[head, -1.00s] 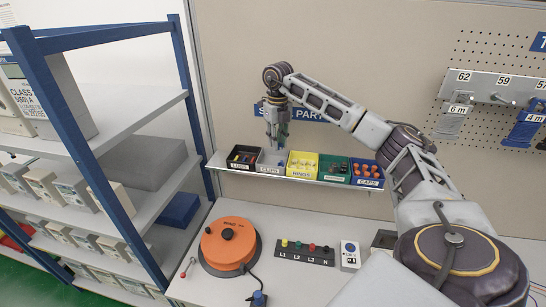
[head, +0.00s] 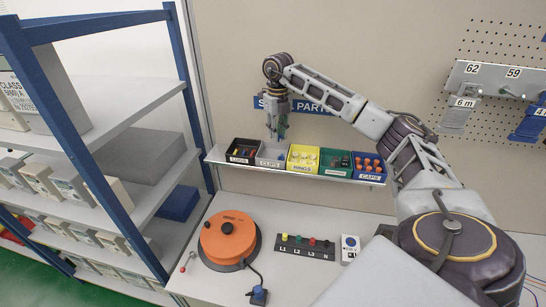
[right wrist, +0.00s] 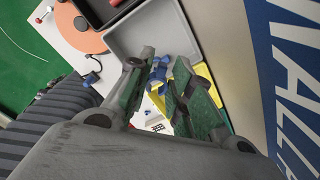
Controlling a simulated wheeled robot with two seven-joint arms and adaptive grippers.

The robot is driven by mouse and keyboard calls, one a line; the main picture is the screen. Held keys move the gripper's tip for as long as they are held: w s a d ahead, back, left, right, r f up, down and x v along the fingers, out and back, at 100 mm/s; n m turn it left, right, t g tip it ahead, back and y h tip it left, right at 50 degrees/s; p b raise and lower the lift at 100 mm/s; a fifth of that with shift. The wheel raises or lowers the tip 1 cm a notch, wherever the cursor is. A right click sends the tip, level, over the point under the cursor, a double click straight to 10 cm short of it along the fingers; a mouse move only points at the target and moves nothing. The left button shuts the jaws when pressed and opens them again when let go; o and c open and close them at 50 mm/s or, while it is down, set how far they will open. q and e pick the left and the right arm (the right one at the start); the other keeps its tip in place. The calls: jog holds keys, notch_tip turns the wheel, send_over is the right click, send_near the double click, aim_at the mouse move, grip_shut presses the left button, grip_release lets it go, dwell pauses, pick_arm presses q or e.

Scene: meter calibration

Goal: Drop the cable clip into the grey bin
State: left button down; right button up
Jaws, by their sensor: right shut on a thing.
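The grey bin (head: 270,161) stands on the parts shelf between the black and yellow bins; its front label is faint. My right gripper (head: 277,135) points down just above it. In the right wrist view the right gripper (right wrist: 168,92) is shut on the blue cable clip (right wrist: 181,72), which sits between the green-padded fingers. The grey bin's inside (right wrist: 150,38) shows behind and beyond the fingers there. The clip is small and mostly hidden by the fingers in the head view. My left gripper is not in view.
The black LUGS bin (head: 243,151) and the yellow RINGS bin (head: 303,159) stand beside the grey bin, with green and blue bins further right. An orange reel (head: 229,238) lies on the bench below. A blue-posted rack (head: 95,150) stands at left.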

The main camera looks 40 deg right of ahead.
jog(key=shift+f, duration=0.6)
jog(key=shift+f+b, duration=1.7)
jog(key=shift+f, duration=0.35)
jog(key=o, duration=0.7)
jog(key=shift+r, duration=6.05)
